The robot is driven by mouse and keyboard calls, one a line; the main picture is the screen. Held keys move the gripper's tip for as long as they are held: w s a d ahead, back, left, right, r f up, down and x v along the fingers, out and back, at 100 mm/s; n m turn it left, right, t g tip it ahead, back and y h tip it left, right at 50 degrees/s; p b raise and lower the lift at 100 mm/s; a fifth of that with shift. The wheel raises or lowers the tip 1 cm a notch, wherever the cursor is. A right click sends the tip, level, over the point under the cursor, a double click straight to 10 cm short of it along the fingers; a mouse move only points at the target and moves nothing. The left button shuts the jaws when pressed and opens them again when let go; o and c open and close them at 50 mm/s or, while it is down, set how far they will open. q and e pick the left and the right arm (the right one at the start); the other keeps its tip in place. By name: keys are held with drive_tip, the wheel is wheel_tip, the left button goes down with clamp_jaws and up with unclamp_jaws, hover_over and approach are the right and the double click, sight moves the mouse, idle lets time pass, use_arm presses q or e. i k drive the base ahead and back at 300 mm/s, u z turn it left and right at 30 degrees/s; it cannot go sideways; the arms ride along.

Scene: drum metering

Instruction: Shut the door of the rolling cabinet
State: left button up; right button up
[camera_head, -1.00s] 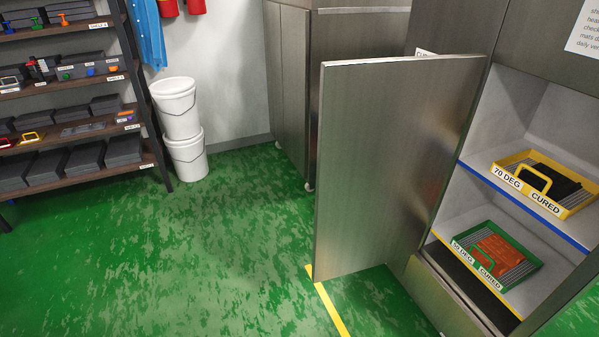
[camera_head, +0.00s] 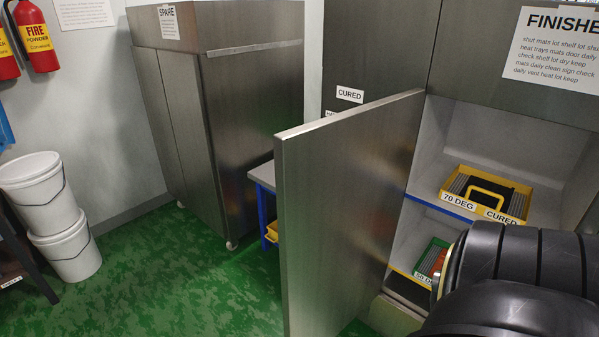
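A grey metal cabinet door (camera_head: 345,215) stands wide open, swung out toward me from the left side of an open cabinet (camera_head: 480,75). Inside, a yellow tray (camera_head: 516,204) labelled 70 DEG CURED sits on the upper shelf. A green tray (camera_head: 430,256) sits on the lower shelf, partly hidden by a black arm link of mine at the lower right. Neither of my grippers shows in this view. The frames do not show whether this cabinet has wheels.
A closed metal cabinet on castors, marked SPARE (camera_head: 205,110), stands at the back left. A table (camera_head: 262,178) with blue legs is partly hidden behind the door. Stacked white buckets (camera_head: 62,240) stand at the left. Green floor (camera_head: 180,290) is clear left of the door.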

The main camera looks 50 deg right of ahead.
sight(341, 178)
drive_tip(key=i, duration=2.4)
drive_tip(key=z, duration=4.1)
drive_tip(key=i, duration=0.25)
